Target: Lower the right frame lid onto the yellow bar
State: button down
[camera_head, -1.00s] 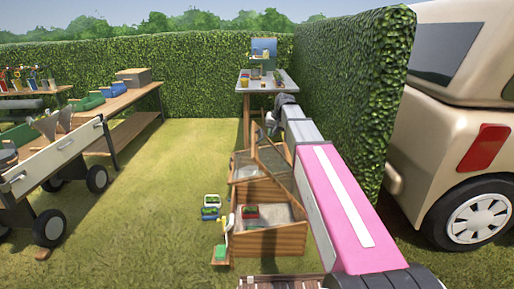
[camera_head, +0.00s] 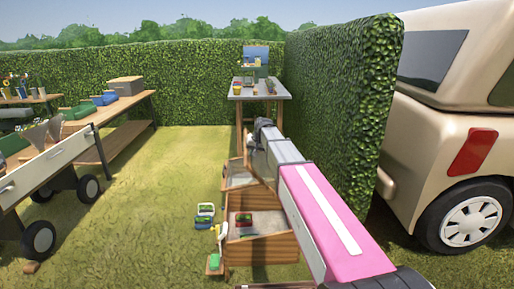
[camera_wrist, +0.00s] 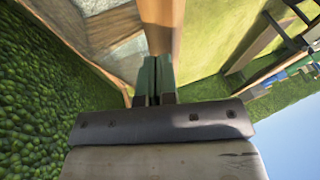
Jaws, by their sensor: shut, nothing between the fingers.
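The wooden cold frame (camera_head: 262,250) stands on the grass at centre right, partly hidden behind my arm. Its near box is open at the top and shows trays inside. A tilted wooden lid edge (camera_head: 238,170) shows at its far part; I cannot tell clearly which lid this is. My gripper (camera_wrist: 156,65) is shut and empty, its green fingers together. In the wrist view a wooden frame bar (camera_wrist: 160,25) is right at the fingertips, with a pale pane (camera_wrist: 118,45) beside it. I cannot tell whether they touch. I cannot make out the yellow bar.
A hedge (camera_head: 345,110) and a parked van (camera_head: 450,150) stand close on the right. A small table (camera_head: 262,92) stands behind the frame. A cart (camera_head: 45,180) is at the left, with open grass between.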

jog(key=shift+a+f, duration=0.5)
jog(key=shift+a, duration=0.15)
jog(key=shift+a, duration=0.1)
jog(key=shift+a+f, duration=0.25)
jog(key=a+f+n+h, duration=0.1)
jog(key=a+f+h, duration=0.3)
jog(key=a+f, duration=0.85)
jog(key=a+f+h, duration=0.3)
jog(key=a+f, duration=0.6)
jog(key=f, duration=0.6)
notch_tip(320, 180, down, 13)
jog(key=a+h, duration=0.2)
jog(key=h, duration=0.1)
jog(key=shift+n, duration=0.3)
jog(key=shift+a+r, duration=0.1)
jog(key=shift+r, duration=0.1)
